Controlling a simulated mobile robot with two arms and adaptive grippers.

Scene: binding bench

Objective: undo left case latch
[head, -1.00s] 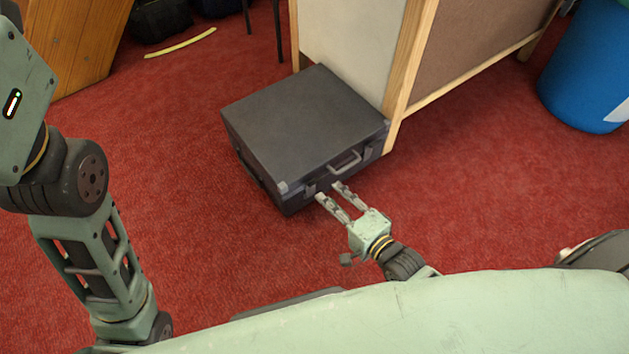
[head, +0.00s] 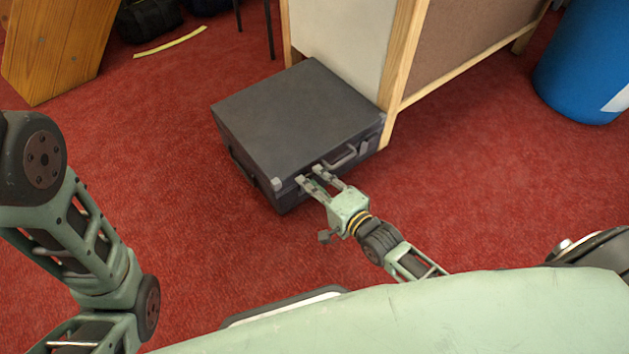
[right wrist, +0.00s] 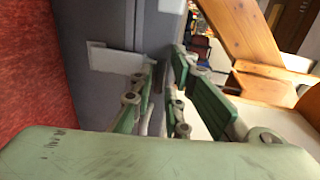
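A dark grey case (head: 295,110) lies flat on the red carpet, lid closed, with its handle (head: 343,157) on the near front side. My right gripper (head: 309,175) is at the case's front face, left of the handle, near the left front corner. Its two fingers are apart, and I see nothing held between them. The left latch cannot be made out; the fingers cover that part of the front. The right wrist view shows the fingers (right wrist: 163,60) close to the grey case side (right wrist: 110,22). My left gripper is not in view.
A wooden-framed panel unit (head: 395,75) stands right against the case's back right side. A blue bin (head: 580,70) is at the far right. A yellow strip (head: 170,42) lies at the back left, near a wooden board (head: 55,50). Carpet left of the case is clear.

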